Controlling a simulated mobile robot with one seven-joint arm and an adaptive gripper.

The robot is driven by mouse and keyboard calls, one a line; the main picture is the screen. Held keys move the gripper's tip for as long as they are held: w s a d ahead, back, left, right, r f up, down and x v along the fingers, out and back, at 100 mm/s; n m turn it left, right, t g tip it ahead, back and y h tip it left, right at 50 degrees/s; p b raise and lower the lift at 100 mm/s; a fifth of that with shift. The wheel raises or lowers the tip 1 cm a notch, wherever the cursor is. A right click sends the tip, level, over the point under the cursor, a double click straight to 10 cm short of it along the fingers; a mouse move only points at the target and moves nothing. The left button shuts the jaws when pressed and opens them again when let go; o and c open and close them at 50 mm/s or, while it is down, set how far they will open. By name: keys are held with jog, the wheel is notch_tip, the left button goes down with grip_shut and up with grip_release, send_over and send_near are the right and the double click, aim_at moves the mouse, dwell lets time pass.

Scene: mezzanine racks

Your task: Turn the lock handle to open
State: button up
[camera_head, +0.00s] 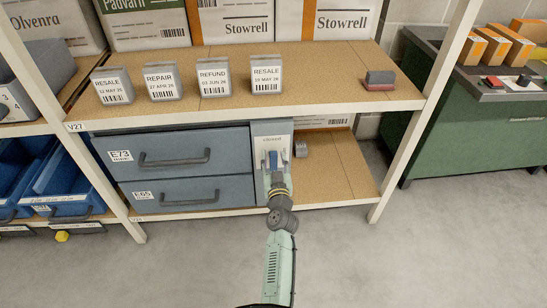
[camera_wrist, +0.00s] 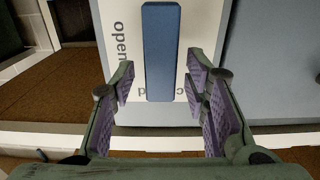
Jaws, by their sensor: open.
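The lock handle (camera_head: 273,159) is a blue bar on the grey lock panel (camera_head: 272,129) at the right end of the drawer unit. In the wrist view the handle (camera_wrist: 161,50) stands along the picture's vertical, on a white plate (camera_wrist: 129,84) with "open" printed to its left and partly covered lettering below it. My gripper (camera_wrist: 161,78) is open, with one purple-padded finger on each side of the handle's lower part in that view. Gaps show between pads and handle. In the head view my gripper (camera_head: 275,172) is at the panel and hides part of it.
Two blue-grey drawers, E73 (camera_head: 180,173) and E65 (camera_head: 198,199), are left of the panel. A small grey object (camera_head: 301,149) lies on the shelf to its right. A pale rack post (camera_head: 420,110) stands further right. The floor in front is clear.

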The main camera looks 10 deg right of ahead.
jog(key=shift+w, duration=0.6)
jog(key=shift+c, duration=0.4)
grip_shut()
